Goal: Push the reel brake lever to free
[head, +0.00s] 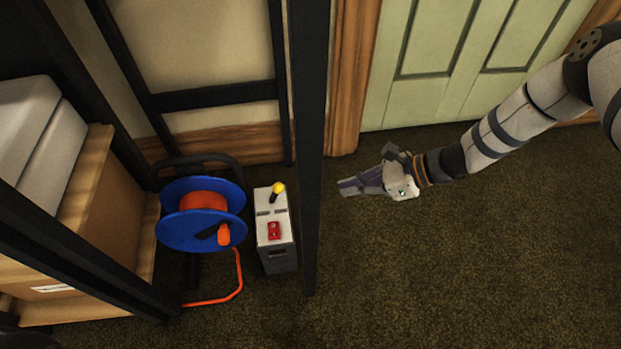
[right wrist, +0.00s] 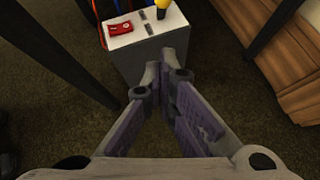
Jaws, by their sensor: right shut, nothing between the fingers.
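The brake lever is a short dark stick with a yellow knob (head: 278,188) on top of a pale grey box (head: 278,252). In the right wrist view the knob (right wrist: 162,8) shows at the top edge, on the box (right wrist: 150,55). The lever leans toward the back of the box top in the head view. A blue cable reel (head: 178,230) with an orange hub stands left of the box. My right gripper (head: 345,187) is shut and empty, right of the box and apart from it; its fingertips (right wrist: 166,76) point toward the box. My left gripper is not in view.
A dark upright post (head: 308,130) stands between my right gripper and the box in the head view. A red switch (head: 273,230) sits on the box top. Orange cable (head: 240,275) lies on the floor. A shelf with boxes (head: 100,205) is at left. Carpet (head: 450,270) is clear at right.

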